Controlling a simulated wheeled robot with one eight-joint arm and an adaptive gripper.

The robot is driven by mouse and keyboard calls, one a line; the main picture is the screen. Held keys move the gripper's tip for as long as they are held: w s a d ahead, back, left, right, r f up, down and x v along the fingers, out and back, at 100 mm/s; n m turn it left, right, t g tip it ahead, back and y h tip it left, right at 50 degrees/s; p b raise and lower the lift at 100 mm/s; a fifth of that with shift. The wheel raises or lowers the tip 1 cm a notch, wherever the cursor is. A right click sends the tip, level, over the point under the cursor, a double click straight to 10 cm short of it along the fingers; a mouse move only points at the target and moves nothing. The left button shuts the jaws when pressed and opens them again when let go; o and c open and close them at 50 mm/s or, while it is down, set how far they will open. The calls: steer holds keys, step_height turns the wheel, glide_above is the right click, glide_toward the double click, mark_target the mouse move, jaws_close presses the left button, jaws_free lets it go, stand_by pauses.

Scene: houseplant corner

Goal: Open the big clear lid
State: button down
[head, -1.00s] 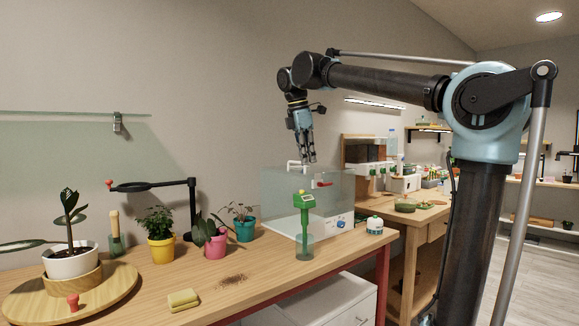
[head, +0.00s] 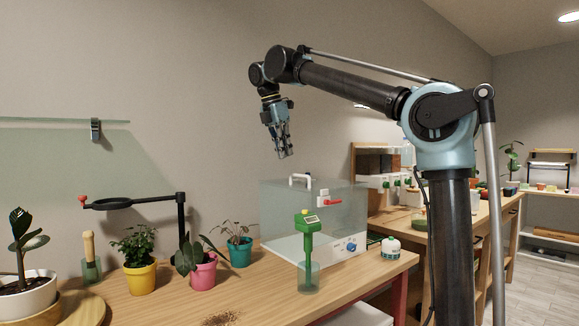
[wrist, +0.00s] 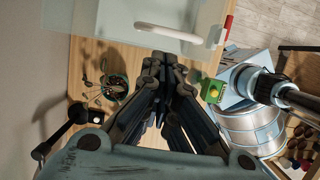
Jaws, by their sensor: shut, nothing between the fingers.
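The big clear lid (head: 275,208) is a see-through box-shaped cover over a white base with a blue knob (head: 351,245). It looks closed. A white bar handle (head: 300,178) stands on its top, with a red latch (head: 335,202) at the front. In the wrist view, the lid's clear top (wrist: 115,18), the handle (wrist: 180,36) and the red latch (wrist: 227,29) show at the upper edge. My gripper (head: 285,156) points down above the lid, left of the handle in the head view, apart from it. Its fingers (wrist: 160,65) are shut and empty.
A green meter (head: 307,225) stands in a clear holder before the box. Potted plants, including a turquoise pot (head: 240,252) and a pink pot (head: 202,275), stand to the left. A small white-and-green jar (head: 391,247) is at the right. A black ring stand (head: 181,215) rises behind the plants.

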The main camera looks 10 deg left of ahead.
mark_target(293, 186)
steer(key=x, duration=0.9)
steer(key=shift+f, duration=0.2)
